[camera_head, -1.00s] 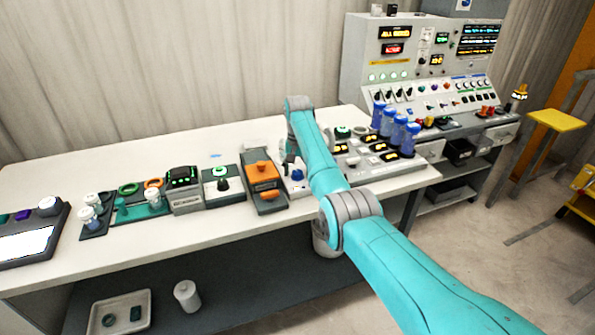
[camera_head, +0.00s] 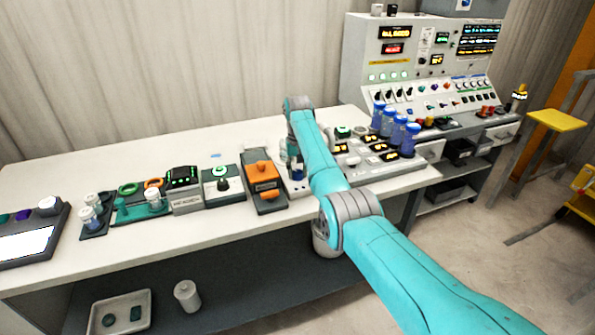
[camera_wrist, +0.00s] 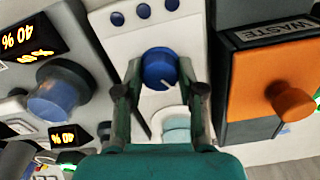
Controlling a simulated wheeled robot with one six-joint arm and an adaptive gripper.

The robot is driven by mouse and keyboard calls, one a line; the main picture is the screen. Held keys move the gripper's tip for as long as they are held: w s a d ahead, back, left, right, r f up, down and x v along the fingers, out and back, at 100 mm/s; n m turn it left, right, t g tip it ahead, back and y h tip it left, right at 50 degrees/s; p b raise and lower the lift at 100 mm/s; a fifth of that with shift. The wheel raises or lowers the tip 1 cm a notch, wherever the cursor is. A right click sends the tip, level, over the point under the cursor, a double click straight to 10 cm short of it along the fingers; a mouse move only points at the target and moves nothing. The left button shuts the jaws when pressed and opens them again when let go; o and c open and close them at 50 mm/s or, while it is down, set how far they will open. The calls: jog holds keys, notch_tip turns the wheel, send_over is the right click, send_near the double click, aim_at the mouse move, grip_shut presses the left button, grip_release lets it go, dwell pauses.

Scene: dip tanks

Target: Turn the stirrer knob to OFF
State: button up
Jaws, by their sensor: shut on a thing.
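No OFF mark can be read.
The orange waste box (camera_head: 263,173) with its knob stands close on the left in the head view. In the wrist view another blue knob (camera_wrist: 55,98) with 40 % displays is at the left. Blue-capped bottles (camera_head: 400,131) stand behind to the right.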

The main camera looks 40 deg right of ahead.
aim_at(298, 172)
jog(key=shift+n, duration=1.1)
jog(key=o, duration=1.1)
jog(key=shift+o, duration=0.2)
notch_tip(298, 172, up, 12)
jog(key=shift+s, duration=0.1)
